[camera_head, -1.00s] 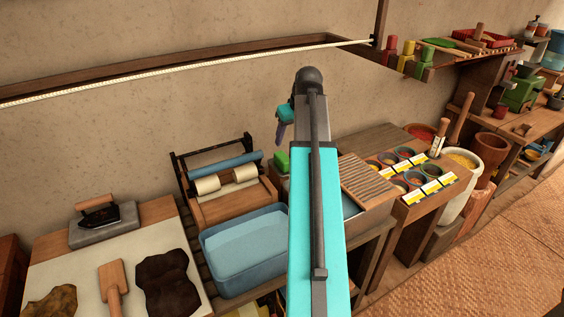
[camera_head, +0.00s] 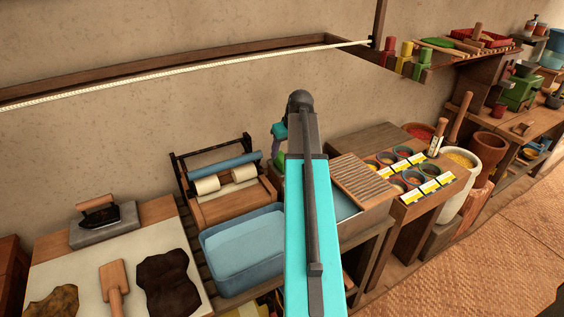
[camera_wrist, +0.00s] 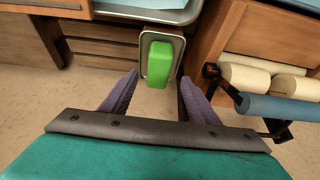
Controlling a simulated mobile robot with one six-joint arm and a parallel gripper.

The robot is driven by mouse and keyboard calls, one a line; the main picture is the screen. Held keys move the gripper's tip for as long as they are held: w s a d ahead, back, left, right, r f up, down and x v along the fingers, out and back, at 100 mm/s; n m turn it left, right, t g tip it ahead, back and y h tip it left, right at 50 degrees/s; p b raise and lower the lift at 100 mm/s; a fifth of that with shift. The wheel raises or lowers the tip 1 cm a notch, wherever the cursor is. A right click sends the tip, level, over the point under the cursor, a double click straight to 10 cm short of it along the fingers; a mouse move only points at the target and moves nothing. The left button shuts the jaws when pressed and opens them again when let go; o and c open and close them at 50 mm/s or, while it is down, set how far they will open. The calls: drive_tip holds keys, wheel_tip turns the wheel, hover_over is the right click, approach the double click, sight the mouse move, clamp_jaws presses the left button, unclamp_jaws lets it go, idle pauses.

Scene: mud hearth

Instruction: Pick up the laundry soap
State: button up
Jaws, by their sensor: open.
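The laundry soap, a green block (camera_wrist: 159,62), lies on a small metal-rimmed tray (camera_wrist: 147,43) in the wrist view. My gripper (camera_wrist: 157,86) is open and empty. Its two purple fingers point toward the soap, one on each side in the picture, with the soap's near end between the fingertip lines. I see no contact, and the height gap is hard to judge. In the head view my gripper (camera_head: 278,150) is over the soap's place, and the soap is hidden there.
A wringer with pale and blue rollers (camera_head: 222,178) stands left of my gripper, close by; it shows at right in the wrist view (camera_wrist: 265,90). A blue basin (camera_head: 243,250) is in front. A ribbed washboard (camera_head: 362,180) and several bowls stand right. The wall is behind.

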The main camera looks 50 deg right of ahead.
sight(282, 156)
drive_tip(key=shift+w+f, duration=0.1)
drive_tip(key=shift+f, duration=0.2)
drive_tip(key=shift+w+d, duration=0.1)
drive_tip(key=shift+p+x, duration=0.65)
drive_tip(key=shift+x, duration=1.9)
drive_tip(key=shift+d, duration=0.15)
drive_tip(key=shift+c, duration=0.2)
drive_tip(key=c, duration=1.2)
drive_tip(key=shift+r, duration=0.15)
